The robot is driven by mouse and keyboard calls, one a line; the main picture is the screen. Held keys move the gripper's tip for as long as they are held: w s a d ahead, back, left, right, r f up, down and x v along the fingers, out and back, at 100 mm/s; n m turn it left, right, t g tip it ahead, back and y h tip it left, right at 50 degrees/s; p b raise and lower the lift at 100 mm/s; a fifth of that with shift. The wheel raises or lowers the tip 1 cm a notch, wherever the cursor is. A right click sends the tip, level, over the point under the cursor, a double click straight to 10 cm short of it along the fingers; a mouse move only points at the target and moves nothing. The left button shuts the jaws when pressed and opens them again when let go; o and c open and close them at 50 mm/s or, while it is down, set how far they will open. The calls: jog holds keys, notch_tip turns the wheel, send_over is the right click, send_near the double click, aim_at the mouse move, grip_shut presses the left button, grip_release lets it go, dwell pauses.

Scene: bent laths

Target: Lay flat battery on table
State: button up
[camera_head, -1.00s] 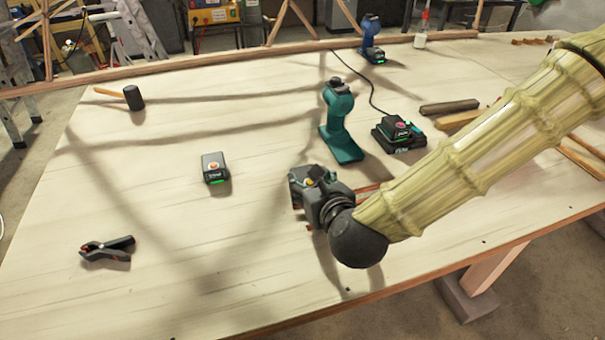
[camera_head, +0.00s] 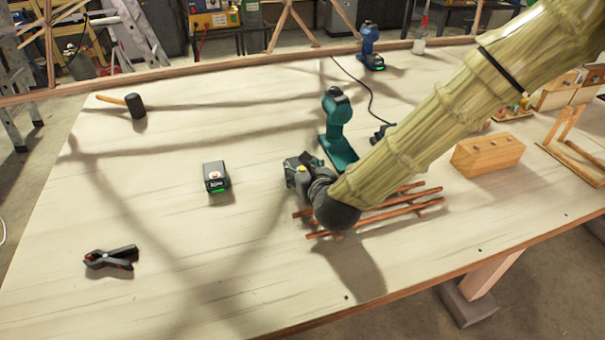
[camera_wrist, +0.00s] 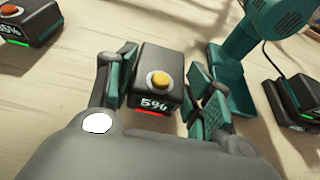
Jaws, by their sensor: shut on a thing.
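A dark battery (camera_wrist: 158,96) with an orange-yellow button, a "5%" display and a red bar sits between the two teal-padded fingers of my gripper (camera_wrist: 160,82) in the wrist view. The gripper is shut on it. In the head view my gripper (camera_head: 298,172) is over the middle of the pale wooden table (camera_head: 210,280), left of the teal drill; the battery there is mostly hidden by the gripper. I cannot tell whether it touches the table. A second battery (camera_head: 216,178) with a green bar lies on the table to the left, also in the wrist view (camera_wrist: 28,25).
The teal drill (camera_head: 338,125) stands close right of the gripper. A charger (camera_wrist: 296,103) is beyond it, mostly hidden behind my arm in the head view. Several thin laths (camera_head: 385,212) lie under my arm.

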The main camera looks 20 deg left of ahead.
jog(key=shift+f, duration=0.8)
jog(key=shift+f, duration=0.2)
jog(key=o, duration=1.3)
jog(key=shift+r, duration=0.15)
jog(key=shift+s, duration=0.1)
jog(key=b+v, duration=0.1)
jog(key=v, duration=1.1)
